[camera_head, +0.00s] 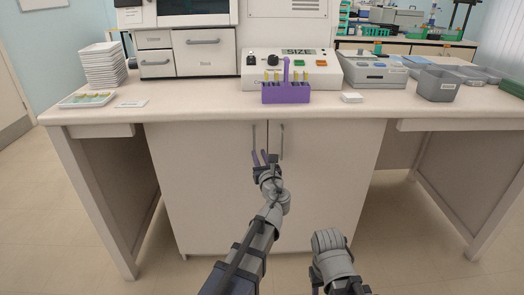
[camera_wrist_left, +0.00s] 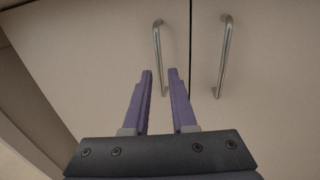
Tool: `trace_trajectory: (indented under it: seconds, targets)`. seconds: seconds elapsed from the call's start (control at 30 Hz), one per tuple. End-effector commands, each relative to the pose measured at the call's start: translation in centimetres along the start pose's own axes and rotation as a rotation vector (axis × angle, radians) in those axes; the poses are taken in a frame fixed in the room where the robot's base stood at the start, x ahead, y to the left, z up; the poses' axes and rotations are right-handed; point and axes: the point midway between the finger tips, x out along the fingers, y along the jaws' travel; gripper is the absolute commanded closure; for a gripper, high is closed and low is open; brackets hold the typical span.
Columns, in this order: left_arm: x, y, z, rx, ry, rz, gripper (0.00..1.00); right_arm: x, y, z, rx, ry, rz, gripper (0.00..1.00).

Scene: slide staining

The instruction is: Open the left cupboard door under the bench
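The left cupboard door (camera_head: 200,185) under the bench is closed, flush with the right door (camera_head: 335,170). Its vertical metal handle (camera_head: 253,138) sits near the middle seam and also shows in the left wrist view (camera_wrist_left: 157,45). My left gripper (camera_head: 260,155) is in front of the doors at the lower end of this handle. In the left wrist view its purple fingers (camera_wrist_left: 160,72) are apart, with the handle's lower end showing between them; I cannot tell the depth gap. The right arm shows at lower right, but no right fingers are visible.
The right door's handle (camera_head: 282,142) is close to the right of the left gripper. The bench top (camera_head: 210,103) overhangs above, carrying a purple rack (camera_head: 285,93), a plate stack (camera_head: 103,66) and a grey bin (camera_head: 437,85). The floor (camera_head: 110,200) left of the cupboard is clear apart from a bench leg.

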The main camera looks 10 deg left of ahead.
Motion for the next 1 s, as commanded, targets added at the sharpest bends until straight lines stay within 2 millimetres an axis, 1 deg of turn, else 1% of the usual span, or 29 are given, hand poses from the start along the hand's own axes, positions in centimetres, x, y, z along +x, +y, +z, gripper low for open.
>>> trace_trajectory:
  seconds: [0.17, 0.27, 0.6, 0.67, 0.77, 0.97, 1.0]
  targets:
    - [0.7, -0.1, 0.1, -0.003, 0.001, 0.001, 0.75, -0.1, 0.0, 0.0, 0.000, 0.000, 0.000, 0.50]
    - [1.7, -0.1, 0.1, -0.004, 0.001, 0.001, 0.75, -0.1, 0.0, 0.0, 0.000, 0.000, 0.000, 0.50]
    - [6.8, -0.1, 0.0, -0.006, 0.002, 0.003, 0.75, -0.1, 0.0, 0.0, 0.000, 0.000, 0.000, 0.50]
    - [7.4, -0.1, 0.0, -0.006, 0.002, 0.002, 0.75, -0.1, 0.0, 0.0, 0.000, 0.000, 0.000, 0.50]
    - [7.8, 0.0, 0.0, -0.006, 0.002, 0.001, 0.75, -0.1, 0.0, 0.0, 0.000, 0.000, 0.000, 0.50]
    - [7.8, 0.0, 0.0, -0.006, 0.002, 0.001, 0.75, -0.1, 0.0, 0.0, 0.000, 0.000, 0.000, 0.50]
    - [7.8, 0.0, 0.0, -0.006, 0.002, 0.001, 0.78, -0.1, 0.0, 0.0, 0.000, 0.000, 0.000, 0.50]
